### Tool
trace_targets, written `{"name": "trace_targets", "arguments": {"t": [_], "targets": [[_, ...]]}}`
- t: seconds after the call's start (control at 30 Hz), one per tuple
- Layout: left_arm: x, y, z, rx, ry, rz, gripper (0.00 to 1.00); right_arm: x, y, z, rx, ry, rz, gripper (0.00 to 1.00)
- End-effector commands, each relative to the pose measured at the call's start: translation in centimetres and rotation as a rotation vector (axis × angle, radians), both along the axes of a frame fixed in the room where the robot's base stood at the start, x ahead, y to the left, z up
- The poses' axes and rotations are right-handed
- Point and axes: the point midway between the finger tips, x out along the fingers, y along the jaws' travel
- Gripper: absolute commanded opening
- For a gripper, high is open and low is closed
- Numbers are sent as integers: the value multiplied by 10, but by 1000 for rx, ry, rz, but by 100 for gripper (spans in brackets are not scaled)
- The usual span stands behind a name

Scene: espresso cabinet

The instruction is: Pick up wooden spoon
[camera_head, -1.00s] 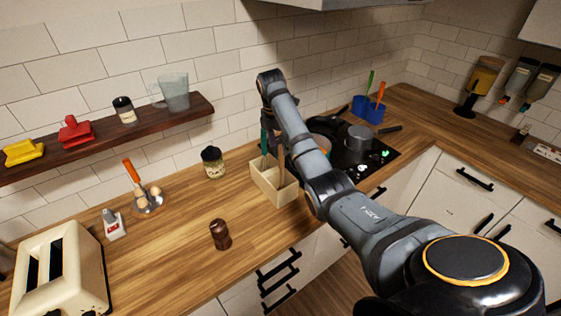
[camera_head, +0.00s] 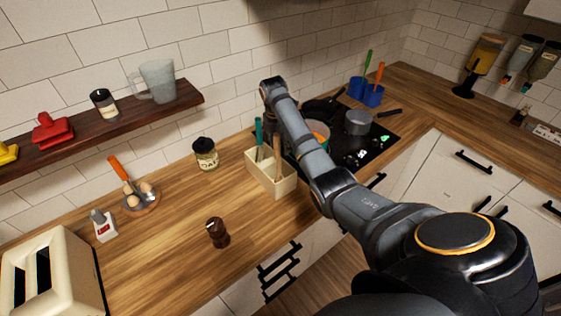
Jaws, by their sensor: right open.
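The wooden spoon (camera_head: 279,171) stands upright in a cream utensil box (camera_head: 279,190) on the counter, its brown handle rising above the rim. A teal-handled utensil (camera_head: 259,138) stands in the same box, to the left. My right arm reaches in from the lower right and bends down at the wrist above and behind the box. My right gripper (camera_head: 274,130) is a dark shape pointing down close to the spoon's top, partly hidden by my arm. It is open and does not hold the spoon; whether its fingers touch the handle cannot be told. My left gripper is out of view.
A hob (camera_head: 365,148) with pots lies right of the box, partly behind my arm. A jar (camera_head: 205,154) stands to its left, a brown shaker (camera_head: 217,233) in front. A wooden shelf (camera_head: 120,125) hangs on the left wall. The counter between shaker and box is clear.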

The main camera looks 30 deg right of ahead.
Motion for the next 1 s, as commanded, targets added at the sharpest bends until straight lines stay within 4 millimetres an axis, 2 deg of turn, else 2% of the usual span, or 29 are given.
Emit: {"name": "trace_targets", "arguments": {"t": [0.13,0.3,0.4,0.73,0.77,1.0], "targets": [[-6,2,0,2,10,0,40,-5,2,-20,1,0,10,49],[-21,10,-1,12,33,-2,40,-5,2,-23,1,-2,12,49],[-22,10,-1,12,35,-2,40,-5,2,-23,0,-2,12,47],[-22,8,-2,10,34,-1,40,-5,2,-23,0,-2,12,2],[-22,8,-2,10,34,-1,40,-5,2,-23,0,-2,11,0],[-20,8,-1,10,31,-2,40,-5,2,-23,0,-2,11,0]]}}
